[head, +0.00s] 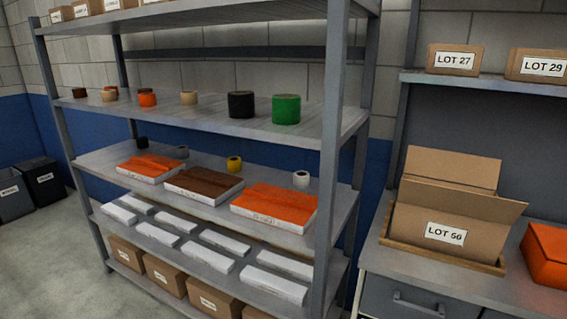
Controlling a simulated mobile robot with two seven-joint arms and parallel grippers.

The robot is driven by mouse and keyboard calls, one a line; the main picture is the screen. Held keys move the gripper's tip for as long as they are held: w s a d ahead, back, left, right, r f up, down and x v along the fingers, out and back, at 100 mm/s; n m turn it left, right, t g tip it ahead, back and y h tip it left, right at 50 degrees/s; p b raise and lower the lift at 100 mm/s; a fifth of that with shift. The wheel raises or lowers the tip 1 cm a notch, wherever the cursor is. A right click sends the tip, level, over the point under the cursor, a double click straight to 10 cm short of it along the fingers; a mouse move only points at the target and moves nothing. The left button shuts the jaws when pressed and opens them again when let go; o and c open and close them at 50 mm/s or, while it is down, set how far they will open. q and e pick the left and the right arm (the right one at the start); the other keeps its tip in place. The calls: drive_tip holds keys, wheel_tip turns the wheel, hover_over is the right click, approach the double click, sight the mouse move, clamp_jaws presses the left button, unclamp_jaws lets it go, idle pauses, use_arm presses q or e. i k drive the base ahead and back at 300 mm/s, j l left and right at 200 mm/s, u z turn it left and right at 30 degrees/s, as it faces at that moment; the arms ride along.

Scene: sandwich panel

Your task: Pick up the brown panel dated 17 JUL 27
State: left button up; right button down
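A brown panel (204,181) lies flat on the middle shelf of the grey rack, between two orange panels. Its white front edge carries writing too small to read, so I cannot tell its date. One orange panel (152,166) lies to its left and a larger-looking orange panel (275,204) to its right. Neither of my grippers shows in the head view.
The grey shelf rack (330,150) has an upright post right of the panels. Tape rolls (286,109) stand on the shelf above; white packs (208,258) lie below. A workbench (400,262) at right holds an open LOT 56 box (445,232).

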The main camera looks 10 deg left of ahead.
sight(207, 186)
drive_tip(key=j+z, duration=0.2)
drive_tip(key=z, duration=0.15)
drive_tip(key=j+z, duration=0.5)
drive_tip(key=z, duration=0.15)
drive_tip(key=j+z, duration=0.2)
drive_tip(key=j, duration=0.25)
drive_tip(key=k+j+z, duration=0.15)
drive_tip(key=j, duration=0.25)
drive_tip(key=k+j+z, duration=0.1)
drive_tip(key=j, duration=0.35)
drive_tip(key=k+j+z, duration=0.1)
drive_tip(key=j, duration=0.35)
drive_tip(key=k+j, duration=0.1)
drive_tip(key=j, duration=0.3)
drive_tip(key=k+j, duration=0.15)
drive_tip(key=j, duration=0.25)
drive_tip(key=k+j, duration=0.1)
drive_tip(key=j, duration=0.25)
drive_tip(key=k+j, duration=0.15)
drive_tip(key=j, duration=0.25)
drive_tip(key=k+j, duration=0.1)
drive_tip(key=j, duration=0.3)
